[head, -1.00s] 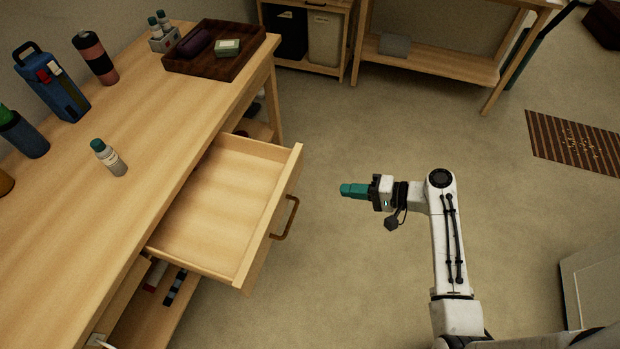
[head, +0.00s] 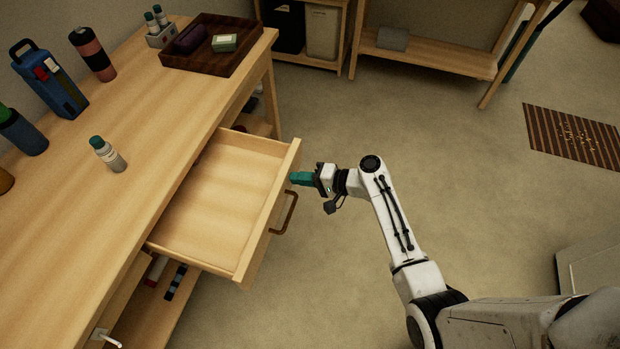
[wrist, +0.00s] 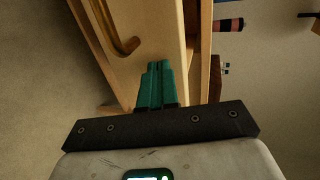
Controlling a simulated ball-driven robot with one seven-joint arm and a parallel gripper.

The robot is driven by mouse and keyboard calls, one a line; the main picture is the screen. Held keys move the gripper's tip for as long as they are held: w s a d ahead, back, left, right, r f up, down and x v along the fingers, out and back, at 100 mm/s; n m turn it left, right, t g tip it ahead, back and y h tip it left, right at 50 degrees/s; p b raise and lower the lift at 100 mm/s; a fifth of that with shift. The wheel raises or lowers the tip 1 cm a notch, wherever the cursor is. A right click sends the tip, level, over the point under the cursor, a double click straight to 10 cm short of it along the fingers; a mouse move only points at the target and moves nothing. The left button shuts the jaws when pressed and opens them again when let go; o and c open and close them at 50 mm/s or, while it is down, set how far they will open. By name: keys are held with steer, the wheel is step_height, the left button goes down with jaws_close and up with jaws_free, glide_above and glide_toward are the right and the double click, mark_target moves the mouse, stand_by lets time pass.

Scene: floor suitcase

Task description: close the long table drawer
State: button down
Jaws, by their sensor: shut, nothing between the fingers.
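The long table drawer (head: 215,207) is pulled out from the side of the wooden table (head: 165,105), and its inside looks empty. Its front with the curved brown handle (head: 285,214) faces right. My gripper (head: 293,178) is shut and empty, its teal fingertips at the drawer front near the far end, beyond the handle. In the wrist view the teal fingers (wrist: 155,75) point at the wooden drawer front, with the handle (wrist: 122,40) to their left. I cannot tell whether the fingertips touch the front.
A lower shelf (head: 150,310) holds small items.

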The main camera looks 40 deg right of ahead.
steer(key=shift+w, duration=0.1)
stand_by(0.3)
steer(key=b, duration=1.2)
glide_above(213, 169)
steer(key=shift+s+d+f, duration=0.15)
steer(key=shift+s+d, duration=0.2)
steer(key=shift+s, duration=0.05)
steer(key=shift+w+a+b, duration=0.3)
steer(key=shift+w+b, duration=0.15)
steer(key=shift+w, duration=0.05)
steer(key=shift+w+r, duration=0.1)
steer(key=shift+r, duration=0.25)
steer(key=shift+r, duration=0.1)
